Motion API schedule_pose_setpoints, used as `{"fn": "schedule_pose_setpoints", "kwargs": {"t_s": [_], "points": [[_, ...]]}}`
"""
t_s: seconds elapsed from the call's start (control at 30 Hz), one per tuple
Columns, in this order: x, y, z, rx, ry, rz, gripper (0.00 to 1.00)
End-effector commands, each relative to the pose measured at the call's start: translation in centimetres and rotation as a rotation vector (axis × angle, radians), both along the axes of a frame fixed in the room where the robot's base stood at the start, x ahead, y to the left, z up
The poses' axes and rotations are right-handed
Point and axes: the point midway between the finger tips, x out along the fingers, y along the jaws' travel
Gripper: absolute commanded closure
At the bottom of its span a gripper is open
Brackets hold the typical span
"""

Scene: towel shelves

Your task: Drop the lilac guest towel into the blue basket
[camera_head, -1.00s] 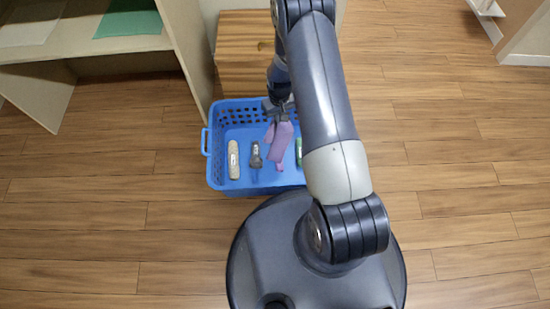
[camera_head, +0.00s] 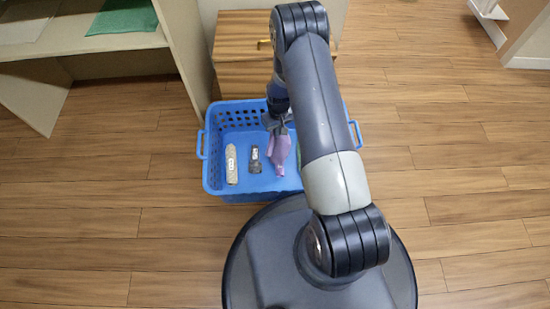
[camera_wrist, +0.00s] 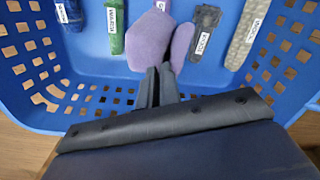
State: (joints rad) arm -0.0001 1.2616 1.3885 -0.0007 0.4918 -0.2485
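The lilac guest towel (camera_head: 279,149) hangs from my gripper (camera_head: 275,122) over the inside of the blue basket (camera_head: 212,180). In the wrist view the lilac towel (camera_wrist: 150,40) bulges out beyond the fingertips, with a smaller lobe to its right. My gripper (camera_wrist: 157,82) has its fingers close together on the towel's near end. The basket's perforated blue wall (camera_wrist: 60,95) runs around it in the wrist view. Whether the towel's lower end touches the basket floor I cannot tell.
In the basket lie a beige labelled roll (camera_head: 232,164), a dark grey one (camera_head: 255,159) and a green one (camera_wrist: 115,25). A wooden drawer cabinet (camera_head: 240,45) stands behind. Shelves with a green towel (camera_head: 125,16) are at the upper left. Open floor lies right.

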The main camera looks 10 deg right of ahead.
Motion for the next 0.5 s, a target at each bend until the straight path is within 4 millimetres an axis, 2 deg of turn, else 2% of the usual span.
{"fn": "schedule_pose_setpoints", "kwargs": {"t_s": [0.3,0.33,0.5], "points": [[0.02,0.00,-0.45,0.000,-0.001,0.000,1.00],[0.02,0.00,-0.45,0.000,-0.001,0.000,0.94],[0.01,0.00,-0.45,0.000,0.000,0.000,0.80]]}}
